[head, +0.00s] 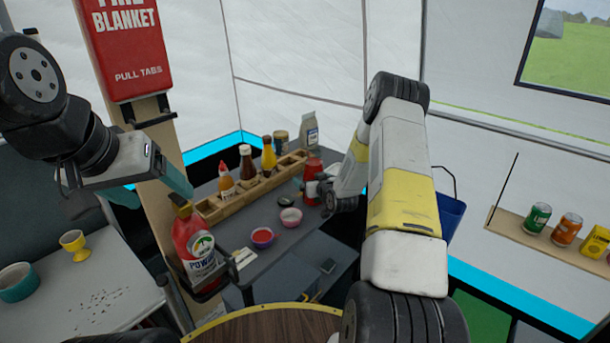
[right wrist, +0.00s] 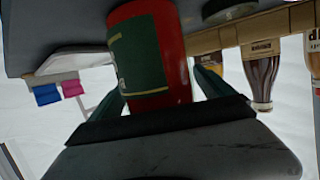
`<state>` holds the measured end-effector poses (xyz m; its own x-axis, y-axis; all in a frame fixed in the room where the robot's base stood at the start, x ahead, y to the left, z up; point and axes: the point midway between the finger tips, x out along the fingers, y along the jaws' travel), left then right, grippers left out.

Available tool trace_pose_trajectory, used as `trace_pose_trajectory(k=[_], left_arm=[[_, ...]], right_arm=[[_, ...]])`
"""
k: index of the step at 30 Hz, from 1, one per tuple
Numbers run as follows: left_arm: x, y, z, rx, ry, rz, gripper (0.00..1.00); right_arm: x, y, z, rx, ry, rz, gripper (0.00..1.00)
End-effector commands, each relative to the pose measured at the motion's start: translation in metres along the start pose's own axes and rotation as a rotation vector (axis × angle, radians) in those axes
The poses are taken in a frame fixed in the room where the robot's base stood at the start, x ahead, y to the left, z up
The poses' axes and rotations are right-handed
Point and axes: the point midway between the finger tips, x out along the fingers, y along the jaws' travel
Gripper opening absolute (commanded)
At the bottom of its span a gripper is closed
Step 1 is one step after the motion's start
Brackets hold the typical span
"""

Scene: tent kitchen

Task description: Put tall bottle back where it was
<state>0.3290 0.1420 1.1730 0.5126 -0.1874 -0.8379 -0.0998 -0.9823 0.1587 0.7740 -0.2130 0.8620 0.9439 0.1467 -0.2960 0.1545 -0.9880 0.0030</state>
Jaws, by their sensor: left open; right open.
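A red bottle or canister (head: 313,172) stands on the grey counter at the right end of the wooden rack. In the right wrist view it is a red cylinder with a dark green label (right wrist: 140,55), between the two teal fingers of my right gripper (right wrist: 160,90). Those fingers are open, one on each side of it; contact is not clear. My left gripper (head: 150,185) is open and empty, beside the wooden post. The wooden rack (head: 240,201) holds several bottles, including a brown one (head: 246,164) and a yellow one (head: 268,155). I cannot tell which is the tall bottle.
Two small bowls (head: 262,238) (head: 290,217) and a dark round item (head: 286,202) lie on the counter's front. A red POWER jug (head: 193,240) sits in a holder at the left. A blue bin (head: 450,213) is right of my right arm.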

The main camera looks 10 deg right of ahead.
Motion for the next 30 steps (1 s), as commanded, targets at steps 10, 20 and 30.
trace_pose_trajectory(k=[10,20,30], left_arm=[[0.0,0.0,0.0,0.0,0.0,0.0,0.75],[0.0,0.0,0.0,0.0,0.0,0.0,0.75],[0.0,0.0,0.0,0.0,0.0,0.0,0.75]], right_arm=[[-0.071,0.001,0.0,0.001,-0.003,0.002,0.92],[-0.113,0.001,-0.001,-0.001,-0.002,0.001,0.92],[-0.148,-0.008,-0.087,-0.064,-0.167,0.025,0.92]])
